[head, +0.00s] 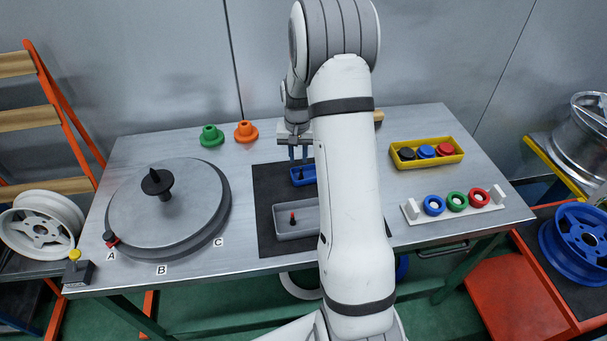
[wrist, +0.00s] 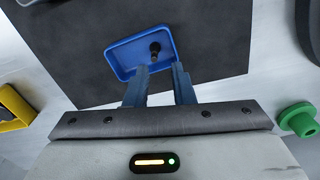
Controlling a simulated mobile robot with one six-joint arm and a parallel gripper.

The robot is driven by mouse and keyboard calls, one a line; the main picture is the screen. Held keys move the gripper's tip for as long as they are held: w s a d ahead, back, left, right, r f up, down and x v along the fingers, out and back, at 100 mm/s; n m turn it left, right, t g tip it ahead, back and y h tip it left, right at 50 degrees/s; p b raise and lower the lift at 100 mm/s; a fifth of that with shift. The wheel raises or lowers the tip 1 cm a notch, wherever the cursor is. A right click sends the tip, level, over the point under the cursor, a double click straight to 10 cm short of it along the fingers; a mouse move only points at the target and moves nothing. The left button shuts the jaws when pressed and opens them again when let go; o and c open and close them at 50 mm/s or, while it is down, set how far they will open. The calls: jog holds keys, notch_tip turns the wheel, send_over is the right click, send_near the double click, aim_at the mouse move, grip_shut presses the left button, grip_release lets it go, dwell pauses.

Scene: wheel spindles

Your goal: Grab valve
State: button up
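A small black valve (wrist: 155,50) stands in a shallow blue tray (wrist: 122,57) on the dark mat. The blue tray also shows in the head view (head: 309,175), partly behind my arm. A grey tray (head: 297,233) nearer the front holds a small red-and-black piece (head: 292,218), which may be another valve. My gripper (wrist: 159,70) is open, its two blue-grey fingers apart with nothing between them. In the head view my gripper (head: 298,153) hangs over the back edge of the mat, by the blue tray. The wrist view shows the valve just beyond the fingertips, apart from them.
A large turntable (head: 190,200) with a black cone fills the table's left. Green (head: 211,136) and orange (head: 246,132) flanged pieces stand at the back. At right are a yellow bin (head: 430,162) and a white rack (head: 445,212) with colored rings. My arm hides part of the mat.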

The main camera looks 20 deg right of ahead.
aim_at(301, 170)
jog(key=f, duration=0.2)
jog(key=f+p, duration=0.1)
jog(key=f, duration=0.3)
jog(key=shift+s+d+f, duration=0.2)
jog(key=shift+s+d, duration=0.05)
jog(key=shift+d, duration=0.15)
grip_shut()
